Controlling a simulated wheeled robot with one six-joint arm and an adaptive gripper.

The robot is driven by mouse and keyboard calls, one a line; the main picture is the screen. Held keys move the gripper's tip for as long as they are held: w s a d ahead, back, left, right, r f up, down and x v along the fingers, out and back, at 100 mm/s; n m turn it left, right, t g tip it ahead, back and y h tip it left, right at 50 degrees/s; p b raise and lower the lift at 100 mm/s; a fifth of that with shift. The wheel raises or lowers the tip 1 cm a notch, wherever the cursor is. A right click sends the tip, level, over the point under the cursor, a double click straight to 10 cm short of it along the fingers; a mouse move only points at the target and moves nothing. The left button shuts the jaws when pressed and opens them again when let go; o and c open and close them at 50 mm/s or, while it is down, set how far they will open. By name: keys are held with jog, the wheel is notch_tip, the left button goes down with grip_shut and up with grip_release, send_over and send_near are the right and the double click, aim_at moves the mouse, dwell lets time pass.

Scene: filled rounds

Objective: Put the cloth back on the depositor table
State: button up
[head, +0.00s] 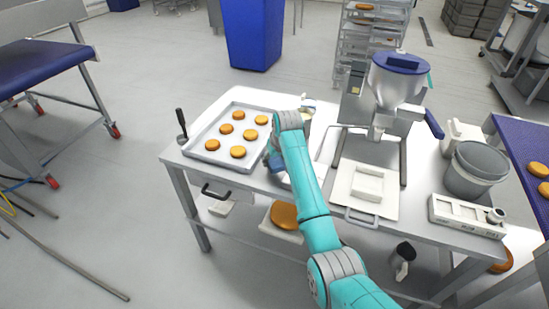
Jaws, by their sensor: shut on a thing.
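My teal arm reaches over the depositor table (330,160), and my gripper (275,166) is low over its front part, just right of the baking tray. The gripper is small and partly hidden by my own wrist. It is shut on what seems to be the cloth, a small bluish patch at the jaws; its outline is not clear. I cannot tell whether the cloth touches the table top. The depositor (398,78), a steel hopper with a blue lid, stands at the back right of the table.
A baking tray (192,149) with several orange rounds fills the table's left side. A white board (385,205) with a block, a grey bucket (476,168) and a white holder (462,217) stand to the right. A blue bin (252,35) is behind.

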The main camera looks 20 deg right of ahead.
jog(key=o, duration=1.1)
jog(key=shift+r, duration=0.2)
jog(key=v, duration=1.2)
jog(key=shift+d+r, duration=0.1)
jog(key=shift+r, duration=0.1)
